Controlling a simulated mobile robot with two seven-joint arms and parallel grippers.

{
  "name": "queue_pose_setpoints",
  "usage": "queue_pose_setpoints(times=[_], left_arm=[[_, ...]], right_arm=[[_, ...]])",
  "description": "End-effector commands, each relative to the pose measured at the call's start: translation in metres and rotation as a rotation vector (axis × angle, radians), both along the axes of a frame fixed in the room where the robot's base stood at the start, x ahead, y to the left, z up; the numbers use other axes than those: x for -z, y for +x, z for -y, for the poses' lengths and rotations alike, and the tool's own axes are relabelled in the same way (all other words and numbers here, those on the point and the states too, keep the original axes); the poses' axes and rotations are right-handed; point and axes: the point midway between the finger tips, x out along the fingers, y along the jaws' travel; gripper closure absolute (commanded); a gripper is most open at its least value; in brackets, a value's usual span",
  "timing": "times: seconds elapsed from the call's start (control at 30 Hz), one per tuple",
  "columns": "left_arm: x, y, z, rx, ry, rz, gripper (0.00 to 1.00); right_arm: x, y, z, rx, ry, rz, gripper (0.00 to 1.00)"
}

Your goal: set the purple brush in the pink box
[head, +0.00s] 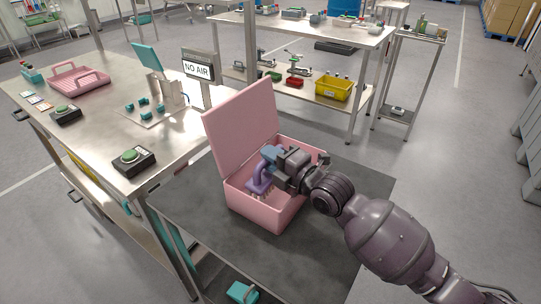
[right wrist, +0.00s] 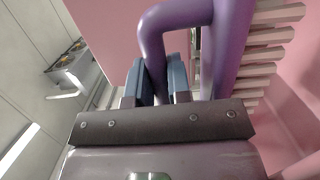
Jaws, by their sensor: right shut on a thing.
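The pink box (head: 265,216) stands on the dark table top in the head view, its lid (head: 240,125) raised at the back left. My right gripper (head: 271,159) is over the box opening, shut on the handle of the purple brush (head: 257,183). The brush has pale bristles and appears at least partly within the opening; I cannot tell whether it touches the floor of the box. In the right wrist view the purple brush (right wrist: 232,45) shows between the blue fingertips (right wrist: 158,80), with its bristles at the right against pink surfaces. My left gripper is not in view.
The dark table (head: 187,203) has bare room left of the box. A metal bench (head: 88,137) at the left holds a pink tray (head: 78,79), green-button boxes and a "NO AIR" sign (head: 198,70). A teal item (head: 242,292) lies below the table top.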

Motion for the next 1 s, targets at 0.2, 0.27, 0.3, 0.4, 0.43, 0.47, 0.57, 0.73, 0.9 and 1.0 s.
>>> queue_pose_setpoints(times=[0.2, 0.27, 0.3, 0.4, 0.43, 0.47, 0.57, 0.73, 0.9, 1.0], left_arm=[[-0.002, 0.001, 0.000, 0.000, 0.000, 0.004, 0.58], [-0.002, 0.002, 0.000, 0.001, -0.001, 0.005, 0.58], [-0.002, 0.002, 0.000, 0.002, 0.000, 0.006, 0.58], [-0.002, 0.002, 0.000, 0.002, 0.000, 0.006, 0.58], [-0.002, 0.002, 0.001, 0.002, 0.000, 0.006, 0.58], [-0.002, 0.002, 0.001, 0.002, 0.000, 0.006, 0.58], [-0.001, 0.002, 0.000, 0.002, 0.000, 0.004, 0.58], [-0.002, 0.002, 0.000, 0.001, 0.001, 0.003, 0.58], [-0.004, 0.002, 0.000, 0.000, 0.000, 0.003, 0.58], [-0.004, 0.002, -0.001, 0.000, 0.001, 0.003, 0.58]], right_arm=[[0.002, 0.000, 0.000, 0.000, 0.000, 0.001, 1.00], [0.003, 0.000, 0.000, 0.000, -0.001, 0.001, 0.73], [0.003, 0.000, 0.000, 0.000, -0.001, 0.001, 0.67], [0.003, 0.000, 0.000, 0.000, -0.001, 0.001, 0.56], [0.003, 0.000, 0.000, 0.000, -0.001, 0.001, 0.56], [0.003, 0.000, 0.000, 0.000, -0.001, 0.001, 0.56], [0.003, 0.000, 0.000, 0.000, -0.001, 0.001, 0.56], [-0.003, 0.000, 0.000, 0.000, 0.001, 0.002, 0.56], [-0.010, -0.007, 0.010, 0.001, -0.003, 0.002, 0.56], [-0.010, -0.021, 0.024, 0.000, -0.003, 0.002, 0.56]])
